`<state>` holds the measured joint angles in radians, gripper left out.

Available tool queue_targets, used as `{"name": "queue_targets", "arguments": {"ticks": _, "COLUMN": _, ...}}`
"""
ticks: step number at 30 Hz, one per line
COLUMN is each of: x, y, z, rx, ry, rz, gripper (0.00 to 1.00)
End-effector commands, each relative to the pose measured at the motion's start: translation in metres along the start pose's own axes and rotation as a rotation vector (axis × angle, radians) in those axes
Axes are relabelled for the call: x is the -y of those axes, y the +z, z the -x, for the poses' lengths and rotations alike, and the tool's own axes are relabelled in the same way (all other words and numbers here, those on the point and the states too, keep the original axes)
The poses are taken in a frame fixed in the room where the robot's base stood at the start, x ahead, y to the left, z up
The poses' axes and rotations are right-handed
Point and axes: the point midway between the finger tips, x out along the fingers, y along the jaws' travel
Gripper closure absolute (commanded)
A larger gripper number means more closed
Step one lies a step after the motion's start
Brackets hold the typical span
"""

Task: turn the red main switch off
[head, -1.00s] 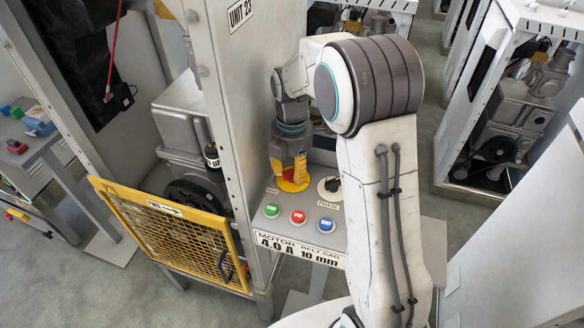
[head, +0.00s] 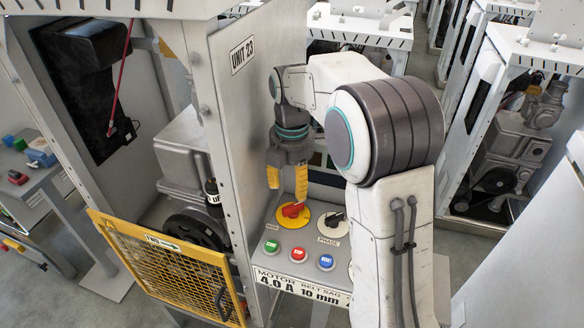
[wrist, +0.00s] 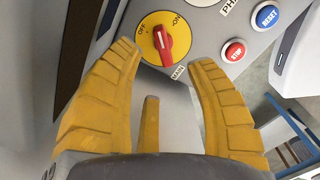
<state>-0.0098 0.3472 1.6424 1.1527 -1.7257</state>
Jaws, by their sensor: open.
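The red main switch (head: 293,210) is a red handle on a yellow round plate on the sloping control panel. In the wrist view the red handle (wrist: 162,41) shows between the OFF and ON labels, its end nearer the OFF side, but I cannot tell its exact setting. My gripper (head: 287,186) has its yellow fingers hanging just above and behind the switch. In the wrist view my gripper (wrist: 166,54) is open, its fingers apart on either side of the handle with nothing held; they appear clear of it.
A black PHASE knob (head: 333,219) sits right of the switch. Green (head: 271,246), red STOP (head: 298,254) and blue RESET (head: 326,262) buttons sit in front. The UNIT 23 cabinet wall (head: 240,110) rises close on the left. A yellow mesh guard (head: 170,265) stands at lower left.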

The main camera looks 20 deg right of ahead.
Motion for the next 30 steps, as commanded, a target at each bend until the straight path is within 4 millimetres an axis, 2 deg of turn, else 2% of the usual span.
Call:
{"name": "queue_targets", "arguments": {"ticks": 3, "x": 0.0, "y": 0.0, "z": 0.018, "rx": 0.001, "ry": 0.003, "rz": 0.0, "gripper": 0.5}}
{"name": "queue_targets", "arguments": {"ticks": 9, "x": 0.0, "y": 0.0, "z": 0.038, "rx": 0.0, "ry": 0.002, "rz": 0.0, "gripper": 0.5}}
{"name": "queue_targets", "arguments": {"ticks": 15, "x": 0.0, "y": 0.0, "z": 0.045, "rx": 0.0, "ry": 0.0, "rz": 0.0, "gripper": 0.5}}
{"name": "queue_targets", "arguments": {"ticks": 24, "x": 0.0, "y": 0.0, "z": 0.045, "rx": 0.0, "ry": 0.0, "rz": 0.0, "gripper": 0.49}}
{"name": "queue_targets", "arguments": {"ticks": 30, "x": 0.001, "y": 0.005, "z": 0.045, "rx": 0.0, "ry": 0.002, "rz": -0.024, "gripper": 0.67}}
